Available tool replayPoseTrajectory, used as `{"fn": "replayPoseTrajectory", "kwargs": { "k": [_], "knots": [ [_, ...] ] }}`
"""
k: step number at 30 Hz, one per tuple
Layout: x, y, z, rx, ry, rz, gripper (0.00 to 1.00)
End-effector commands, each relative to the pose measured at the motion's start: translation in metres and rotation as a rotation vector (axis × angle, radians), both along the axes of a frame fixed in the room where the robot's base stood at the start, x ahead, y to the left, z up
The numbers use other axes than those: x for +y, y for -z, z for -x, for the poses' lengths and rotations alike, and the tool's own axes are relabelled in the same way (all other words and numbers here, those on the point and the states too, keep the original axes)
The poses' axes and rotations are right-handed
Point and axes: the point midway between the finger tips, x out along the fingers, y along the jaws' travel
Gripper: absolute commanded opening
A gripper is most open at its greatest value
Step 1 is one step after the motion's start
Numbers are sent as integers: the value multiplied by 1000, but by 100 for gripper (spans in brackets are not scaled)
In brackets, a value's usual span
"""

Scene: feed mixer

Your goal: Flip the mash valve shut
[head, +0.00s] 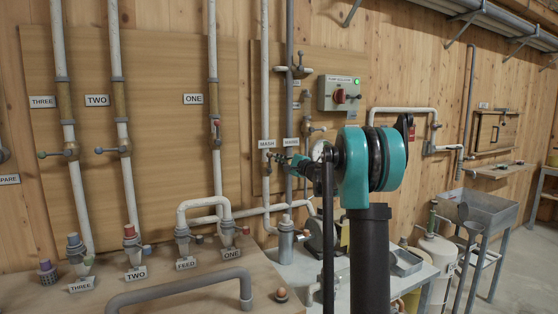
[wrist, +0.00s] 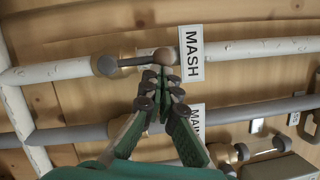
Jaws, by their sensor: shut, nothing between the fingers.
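The mash valve (wrist: 107,65) sits on a white pipe beside the MASH label (wrist: 194,53). Its dark lever (wrist: 135,61) lies roughly along the pipe and ends in a brown ball knob (wrist: 165,56) near the label. My gripper (wrist: 163,73) is shut and empty, its fingertips right at the knob's side; I cannot tell whether they touch it. In the head view, my gripper (head: 276,157) reaches the pipe just below the MASH label (head: 267,143). The valve there is small and partly covered by my gripper.
A grey pipe with a label beginning MAIN (wrist: 197,117) runs parallel to the mash pipe, behind my fingers. A grey switch box (head: 340,93) with a red knob is on the wall to the right. A bench (head: 190,290) with pipe fittings stands at the left front.

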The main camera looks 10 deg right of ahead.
Motion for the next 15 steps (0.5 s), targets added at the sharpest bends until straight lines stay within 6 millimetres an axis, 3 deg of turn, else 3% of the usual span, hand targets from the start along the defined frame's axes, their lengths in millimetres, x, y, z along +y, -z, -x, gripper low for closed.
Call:
{"fn": "replayPoseTrajectory", "kwargs": {
  "k": [15],
  "knots": [
    [5,-2,2,-26,0,80,0]
  ]
}}
